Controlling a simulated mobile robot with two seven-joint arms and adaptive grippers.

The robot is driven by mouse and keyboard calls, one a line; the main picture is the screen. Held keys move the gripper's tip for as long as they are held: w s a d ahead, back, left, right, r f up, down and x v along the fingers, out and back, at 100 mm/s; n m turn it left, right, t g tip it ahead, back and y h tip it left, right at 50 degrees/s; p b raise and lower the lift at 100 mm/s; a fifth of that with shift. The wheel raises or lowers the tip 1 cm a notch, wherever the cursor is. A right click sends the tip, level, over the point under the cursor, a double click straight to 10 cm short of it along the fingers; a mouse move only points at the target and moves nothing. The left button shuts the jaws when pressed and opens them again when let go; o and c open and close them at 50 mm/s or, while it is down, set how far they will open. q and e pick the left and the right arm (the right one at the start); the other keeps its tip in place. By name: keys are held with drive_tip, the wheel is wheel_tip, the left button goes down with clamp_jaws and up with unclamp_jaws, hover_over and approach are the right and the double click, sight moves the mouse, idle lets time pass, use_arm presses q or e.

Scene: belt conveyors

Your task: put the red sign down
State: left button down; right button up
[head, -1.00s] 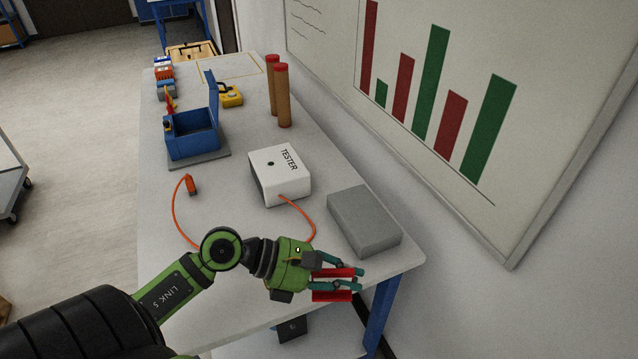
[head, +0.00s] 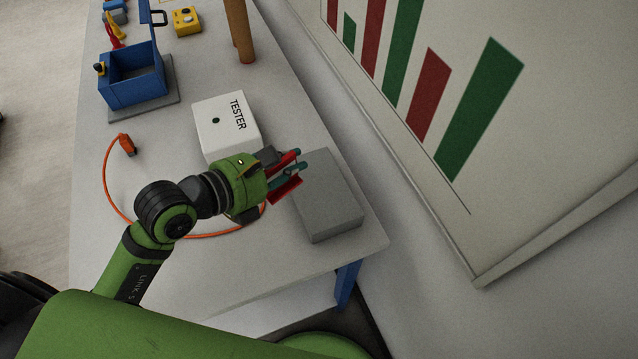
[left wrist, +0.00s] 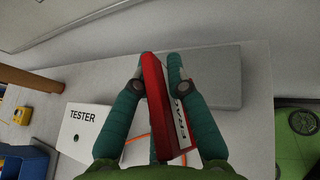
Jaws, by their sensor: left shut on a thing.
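My left gripper (head: 286,172) is shut on the red sign (head: 285,191), which shows as red pieces between and beside the fingers in the head view. In the left wrist view the sign (left wrist: 155,105) is a long red piece with a white lettered face, gripped between the two teal fingers (left wrist: 158,80). The sign is near the left edge of the grey block (head: 325,200), over the table. I cannot tell whether it touches the table or the block. My right gripper is not in view.
The white tester box (head: 225,125) stands just behind my left gripper, with an orange cable (head: 108,190) on the table (head: 90,235). A blue open box (head: 135,90), a yellow case (head: 186,20) and brown posts (head: 239,30) stand farther back. The table's front strip is clear.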

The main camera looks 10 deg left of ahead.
use_arm(q)
drive_tip(key=shift+w+d+r, duration=0.1)
drive_tip(key=shift+r, duration=0.1)
drive_tip(key=shift+w+d+f+b, duration=0.1)
drive_tip(key=shift+w+b, duration=0.05)
drive_tip(key=shift+b, duration=0.25)
drive_tip(key=w+f+b, duration=0.1)
drive_tip(key=w+f, duration=0.1)
drive_tip(key=w, duration=0.1)
drive_tip(key=w+d+f+b, duration=0.1)
drive_tip(key=w+f+b, duration=0.1)
drive_tip(key=w, duration=0.2)
drive_tip(key=w+d+f+b, duration=0.1)
drive_tip(key=w+f+b, duration=0.1)
drive_tip(key=w, duration=0.2)
drive_tip(key=shift+d+f, duration=0.1)
drive_tip(key=shift+d, duration=0.05)
drive_tip(key=shift+w+f, duration=0.15)
drive_tip(key=shift+f, duration=0.1)
wheel_tip(320, 180, down, 4)
drive_tip(key=shift+r+p, duration=0.1)
drive_tip(key=shift+p, duration=0.3)
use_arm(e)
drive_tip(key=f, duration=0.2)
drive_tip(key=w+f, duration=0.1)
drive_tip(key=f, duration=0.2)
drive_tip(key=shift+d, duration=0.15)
